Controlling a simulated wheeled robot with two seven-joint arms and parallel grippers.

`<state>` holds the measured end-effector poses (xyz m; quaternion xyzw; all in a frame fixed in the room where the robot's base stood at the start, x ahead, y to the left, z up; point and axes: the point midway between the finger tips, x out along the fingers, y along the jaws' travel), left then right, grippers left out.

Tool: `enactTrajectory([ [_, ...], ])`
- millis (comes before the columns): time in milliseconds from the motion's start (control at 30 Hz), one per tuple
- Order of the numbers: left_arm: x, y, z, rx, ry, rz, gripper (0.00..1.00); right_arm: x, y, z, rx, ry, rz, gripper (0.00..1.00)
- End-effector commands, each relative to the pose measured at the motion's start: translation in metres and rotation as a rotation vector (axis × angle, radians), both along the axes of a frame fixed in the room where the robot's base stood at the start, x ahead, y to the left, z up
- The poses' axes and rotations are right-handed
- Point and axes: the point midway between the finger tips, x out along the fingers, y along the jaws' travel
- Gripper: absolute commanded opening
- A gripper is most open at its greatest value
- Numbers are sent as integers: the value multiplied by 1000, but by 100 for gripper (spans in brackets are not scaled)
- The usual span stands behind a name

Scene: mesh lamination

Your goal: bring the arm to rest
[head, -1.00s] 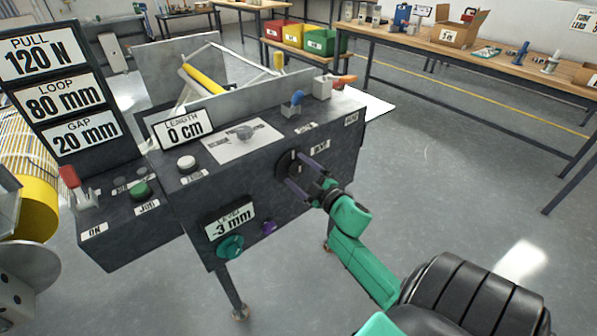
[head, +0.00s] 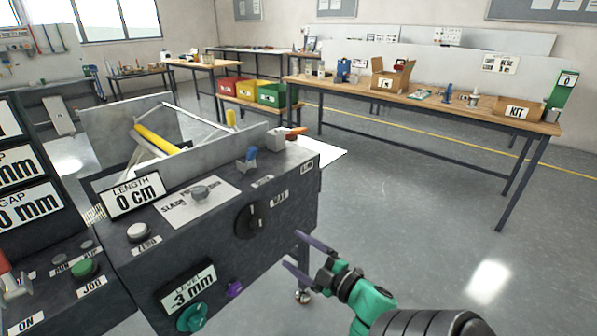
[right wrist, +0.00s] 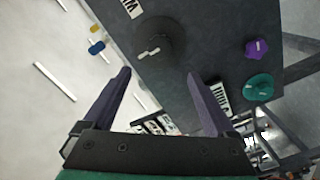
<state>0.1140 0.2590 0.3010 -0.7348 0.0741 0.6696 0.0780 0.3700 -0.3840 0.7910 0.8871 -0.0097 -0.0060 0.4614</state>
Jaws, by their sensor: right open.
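My right gripper (head: 292,252) is open and empty, in front of the dark machine console (head: 225,235) and to the right of its black rotary knob (head: 249,221). In the right wrist view, its two purple fingers (right wrist: 158,88) are spread apart, with the black knob (right wrist: 160,42) beyond them and nothing between them. The fingers look apart from the knob. My left gripper is not in view.
A workbench (head: 430,100) stands behind. The floor (head: 420,210) at right is clear.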

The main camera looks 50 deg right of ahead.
Motion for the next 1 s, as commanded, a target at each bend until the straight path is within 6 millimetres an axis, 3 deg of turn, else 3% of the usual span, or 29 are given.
enactTrajectory([
  [567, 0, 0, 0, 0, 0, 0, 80, -3, 0, 0, 0, -1, 1, 91],
  [667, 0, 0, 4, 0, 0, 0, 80, -3, -3, -11, 30, 24, -16, 91],
  [767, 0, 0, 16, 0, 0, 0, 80, -4, -8, -58, 143, 124, -75, 91],
  [867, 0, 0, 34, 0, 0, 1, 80, -15, -2, -141, 314, 309, -164, 91],
  [900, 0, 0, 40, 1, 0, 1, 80, -24, 6, -177, 381, 397, -199, 91],
  [1000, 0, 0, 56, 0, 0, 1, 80, -59, 38, -259, 520, 631, -278, 91],
])
